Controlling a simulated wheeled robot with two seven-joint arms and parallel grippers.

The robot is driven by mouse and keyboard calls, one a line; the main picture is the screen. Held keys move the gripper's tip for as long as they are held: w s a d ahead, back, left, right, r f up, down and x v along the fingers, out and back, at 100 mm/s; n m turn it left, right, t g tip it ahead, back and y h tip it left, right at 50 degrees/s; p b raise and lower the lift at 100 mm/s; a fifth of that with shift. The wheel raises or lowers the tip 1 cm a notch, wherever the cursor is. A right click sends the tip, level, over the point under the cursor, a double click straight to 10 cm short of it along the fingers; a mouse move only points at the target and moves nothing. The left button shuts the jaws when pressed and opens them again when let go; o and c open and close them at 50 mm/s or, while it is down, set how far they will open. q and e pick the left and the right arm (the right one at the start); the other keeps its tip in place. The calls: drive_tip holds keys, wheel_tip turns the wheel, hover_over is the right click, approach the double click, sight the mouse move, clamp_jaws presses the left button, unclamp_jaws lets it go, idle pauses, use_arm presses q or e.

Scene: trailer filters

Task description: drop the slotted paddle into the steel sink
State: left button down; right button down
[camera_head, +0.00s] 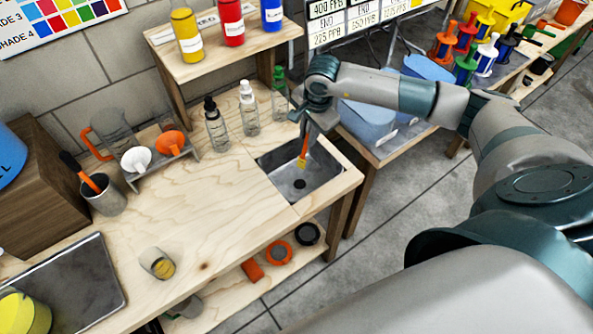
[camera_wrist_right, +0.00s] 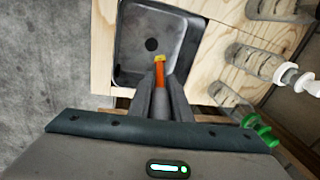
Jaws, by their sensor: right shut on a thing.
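The steel sink (camera_head: 299,181) is set into the right end of the wooden bench, with a dark drain in its floor. My right gripper (camera_head: 308,127) is over the sink, shut on the slotted paddle (camera_head: 303,153), an orange stick with a yellow end. The paddle points down toward the sink floor. In the right wrist view the paddle (camera_wrist_right: 160,72) sticks out between the fingertips (camera_wrist_right: 160,82), with the sink (camera_wrist_right: 128,65) beyond it. The held part of the paddle is hidden by the fingers. My left gripper is not in view.
Clear bottles with black (camera_head: 214,125), white (camera_head: 249,108) and green (camera_head: 280,95) tops stand left of the sink. A shelf (camera_head: 220,42) with coloured bottles is behind. A grey cup (camera_head: 103,197) and a funnel rack (camera_head: 165,160) stand further left. The bench middle is mostly clear.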

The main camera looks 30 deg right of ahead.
drive_tip(key=shift+f, duration=0.1)
drive_tip(key=shift+s+b+x, duration=0.2)
drive_tip(key=shift+b+x, duration=0.1)
drive_tip(key=shift+x, duration=0.65)
drive_tip(key=shift+s+b+x, duration=0.2)
drive_tip(key=shift+b+x, duration=0.15)
drive_tip(key=shift+x, duration=0.6)
drive_tip(key=shift+s+b+x, duration=0.2)
drive_tip(key=shift+b+x, duration=0.1)
drive_tip(key=shift+x, duration=0.65)
drive_tip(key=shift+f, duration=0.1)
drive_tip(key=c, duration=1.6)
unclamp_jaws()
drive_tip(key=shift+o, duration=0.2)
drive_tip(key=b+v, duration=0.5)
drive_tip(key=v, duration=1.2)
drive_tip(key=shift+r+b, duration=0.2)
drive_tip(key=shift+b, duration=0.1)
